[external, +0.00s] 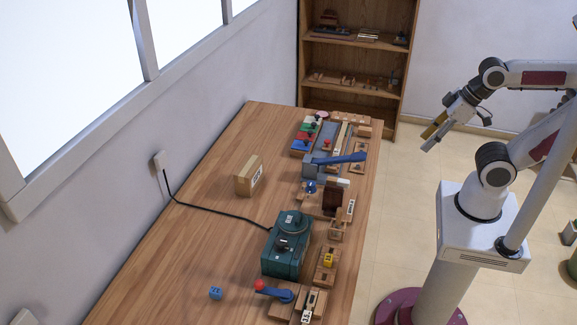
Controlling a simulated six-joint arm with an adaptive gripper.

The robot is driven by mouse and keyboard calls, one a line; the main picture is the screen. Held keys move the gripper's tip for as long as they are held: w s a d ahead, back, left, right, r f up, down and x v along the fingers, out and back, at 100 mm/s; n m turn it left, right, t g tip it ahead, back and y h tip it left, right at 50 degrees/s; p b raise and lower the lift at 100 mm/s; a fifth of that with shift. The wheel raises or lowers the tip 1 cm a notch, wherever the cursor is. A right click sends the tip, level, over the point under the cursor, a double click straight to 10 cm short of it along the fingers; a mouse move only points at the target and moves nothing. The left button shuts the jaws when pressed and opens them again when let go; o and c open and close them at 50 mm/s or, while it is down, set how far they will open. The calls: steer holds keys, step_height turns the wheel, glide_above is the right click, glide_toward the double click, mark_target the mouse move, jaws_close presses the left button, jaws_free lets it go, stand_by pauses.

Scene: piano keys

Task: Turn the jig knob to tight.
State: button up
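Several fixtures with knobs stand along the right side of the wooden table; no label is readable, so I cannot tell for certain which is the jig knob. A small blue knob (311,187) sits on a wooden block mid-table. A yellow knob-like piece (328,260) sits on a wooden block nearer the front. A dark knob (282,244) is on the teal box (284,257). Their settings are too small to read. My gripper (428,140) is in the air to the right of the table, over the floor. Its fingertips look apart, one gold-brown, and it touches no fixture.
A blue lever (340,158) juts up mid-table, and a red-tipped blue lever (275,290) is at the front. A cardboard-coloured box (249,176), a blue cube (215,293) and a black cable (220,210) lie to the left. The table's left side is mostly clear.

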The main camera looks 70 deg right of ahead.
steer(key=shift+w, duration=0.1)
steer(key=n+g+y, duration=0.2)
steer(key=n+y, duration=0.1)
steer(key=n, duration=0.6)
glide_above(312, 183)
steer(key=s+d, duration=0.3)
step_height(312, 183, down, 17)
steer(key=shift+w+a+f, duration=0.15)
steer(key=shift+w+f, duration=0.15)
steer(key=shift+f, duration=0.05)
steer(key=shift+f, duration=0.1)
steer(key=shift+x, duration=3.8)
steer(key=shift+s+a, duration=0.1)
